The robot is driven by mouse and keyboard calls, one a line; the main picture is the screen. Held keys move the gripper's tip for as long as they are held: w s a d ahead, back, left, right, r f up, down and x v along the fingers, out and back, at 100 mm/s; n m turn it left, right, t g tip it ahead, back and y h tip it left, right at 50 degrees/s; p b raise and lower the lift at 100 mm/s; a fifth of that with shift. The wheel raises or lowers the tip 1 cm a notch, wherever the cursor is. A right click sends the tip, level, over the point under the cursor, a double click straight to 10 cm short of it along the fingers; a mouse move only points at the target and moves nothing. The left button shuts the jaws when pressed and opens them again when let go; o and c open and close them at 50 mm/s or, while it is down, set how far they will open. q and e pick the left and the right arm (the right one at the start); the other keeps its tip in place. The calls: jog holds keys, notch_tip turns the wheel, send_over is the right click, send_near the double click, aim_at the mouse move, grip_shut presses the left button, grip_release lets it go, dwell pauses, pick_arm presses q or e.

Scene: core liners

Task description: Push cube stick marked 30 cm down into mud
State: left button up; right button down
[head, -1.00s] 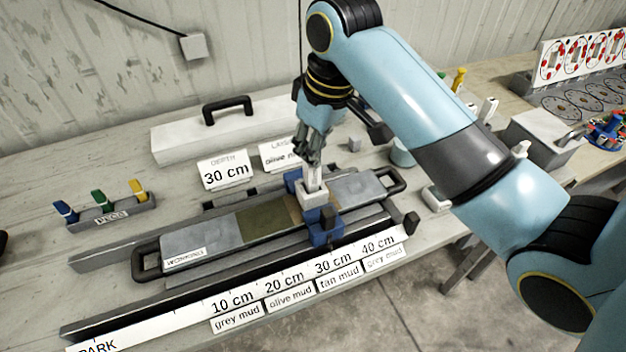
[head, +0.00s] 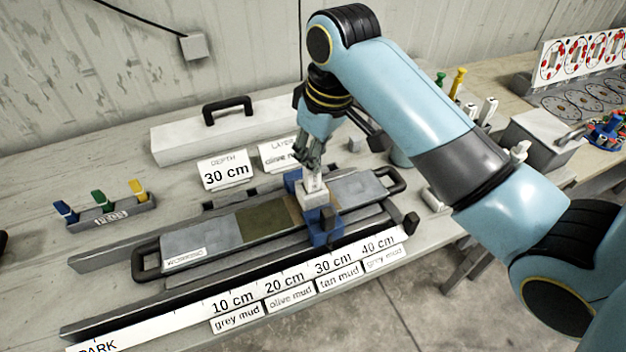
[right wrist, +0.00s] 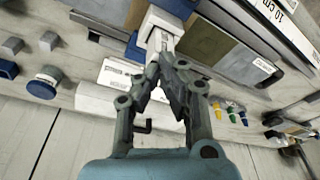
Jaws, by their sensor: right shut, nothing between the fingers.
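The cube stick (head: 315,183) is white and stands upright in a pale block on the blue carriage (head: 325,231) that straddles the core liner. It also shows in the right wrist view (right wrist: 161,40), just beyond my fingertips. My right gripper (head: 314,166) is shut and empty, with its fingertips at or just above the stick's top; I cannot tell if they touch. The liner (head: 196,241) has grey, olive and tan mud sections, and the carriage is over the tan part. The stick's lower end and any mark on it are hidden. My left gripper is out of view.
A scale (head: 225,303) along the front reads 10 to 40 cm. A "30 cm" depth card (head: 226,170) stands behind the liner beside a partly hidden layer card. A long white handled box (head: 190,137) lies at the back. A peg rack (head: 112,215) stands at left.

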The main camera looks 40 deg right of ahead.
jog(key=shift+f, duration=0.1)
dwell(0.4)
notch_tip(320, 180, up, 2)
jog(key=shift+r+p, duration=0.2)
jog(key=shift+p, duration=0.45)
jog(key=shift+r, duration=2.3)
